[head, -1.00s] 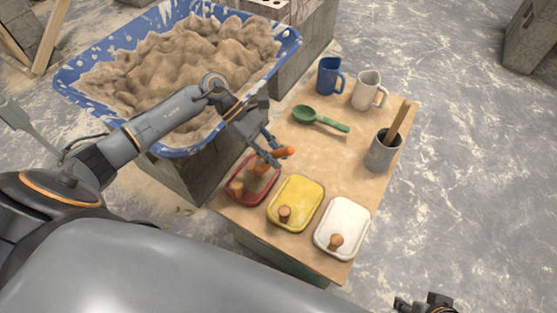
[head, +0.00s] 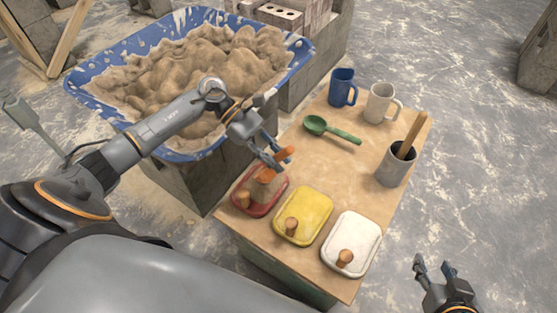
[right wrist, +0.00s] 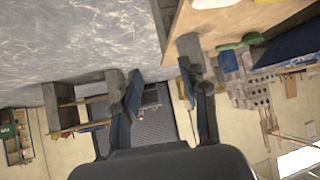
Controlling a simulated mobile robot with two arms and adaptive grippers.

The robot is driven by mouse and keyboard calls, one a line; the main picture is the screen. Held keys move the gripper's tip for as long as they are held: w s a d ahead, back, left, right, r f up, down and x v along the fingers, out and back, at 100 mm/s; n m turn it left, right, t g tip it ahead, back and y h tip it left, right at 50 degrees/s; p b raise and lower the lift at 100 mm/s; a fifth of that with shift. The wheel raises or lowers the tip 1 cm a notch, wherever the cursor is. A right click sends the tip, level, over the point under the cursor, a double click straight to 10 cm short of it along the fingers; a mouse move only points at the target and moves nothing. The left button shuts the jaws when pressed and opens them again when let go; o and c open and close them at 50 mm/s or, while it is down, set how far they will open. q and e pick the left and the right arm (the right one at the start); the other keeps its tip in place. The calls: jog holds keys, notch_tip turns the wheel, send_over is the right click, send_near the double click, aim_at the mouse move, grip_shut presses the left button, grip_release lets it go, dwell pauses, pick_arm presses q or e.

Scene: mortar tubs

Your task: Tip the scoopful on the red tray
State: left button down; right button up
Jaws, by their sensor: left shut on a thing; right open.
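My left gripper (head: 272,158) is shut on an orange scoop (head: 285,154), just above the red tray (head: 267,211). The scoop's orange lower end hangs over the tray and looks tilted down. Brown, sandy-looking stuff shows below it in the tray; I cannot tell whether any is left in the scoop. The red tray lies at the table's left front corner and has a round wooden knob at its near side. My right gripper (head: 435,265) is open and empty, off the table's right side; its fingers also show in the right wrist view (right wrist: 160,100).
A yellow tray (head: 305,207) and a white tray (head: 358,232) stand right of the red one. A green spoon (head: 345,136), blue mug (head: 341,90), white mug (head: 379,105) and grey pot (head: 395,170) stand further back. A blue tub (head: 95,70) holds a mound.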

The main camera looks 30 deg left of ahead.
pick_arm(q)
jog(key=shift+a+r+h+b, duration=0.15)
jog(key=shift+a+h+b, duration=0.3)
jog(key=shift+b, duration=0.35)
jog(key=shift+a+r, duration=0.15)
pick_arm(e)
jog(key=w+a+r+t+y, duration=0.1)
jog(key=w+a+r+t, duration=0.1)
jog(key=w+r+t, duration=0.3)
jog(key=shift+a+r+t+y, duration=0.3)
jog(key=shift+r+y, duration=0.1)
jog(key=shift+r, duration=1.05)
pick_arm(q)
jog(key=shift+r, duration=0.55)
pick_arm(e)
jog(key=shift+f, duration=0.2)
